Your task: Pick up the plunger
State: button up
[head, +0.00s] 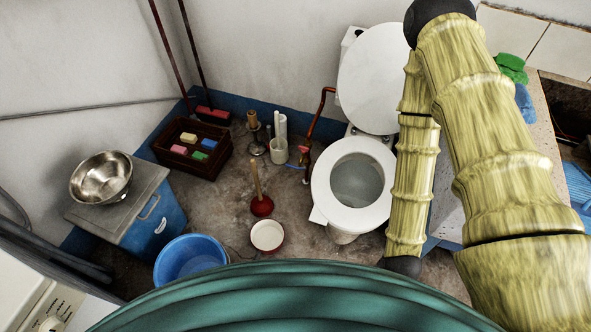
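The plunger (262,206) stands on the floor left of the toilet, in the head view. It has a red cup, and its light wooden handle points up. My yellow, bamboo-textured arm comes in at the right and bends at the top of the picture. Its lower part hangs in front of the toilet's right side, well to the right of the plunger. My gripper's fingers do not show.
The open toilet (322,187) and a small white bowl (267,249) flank the plunger. A copper pipe (326,107) rises behind.

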aim_at(261, 206)
jog(key=z, duration=0.05)
jog(key=i, duration=0.45)
jog(key=u, duration=0.5)
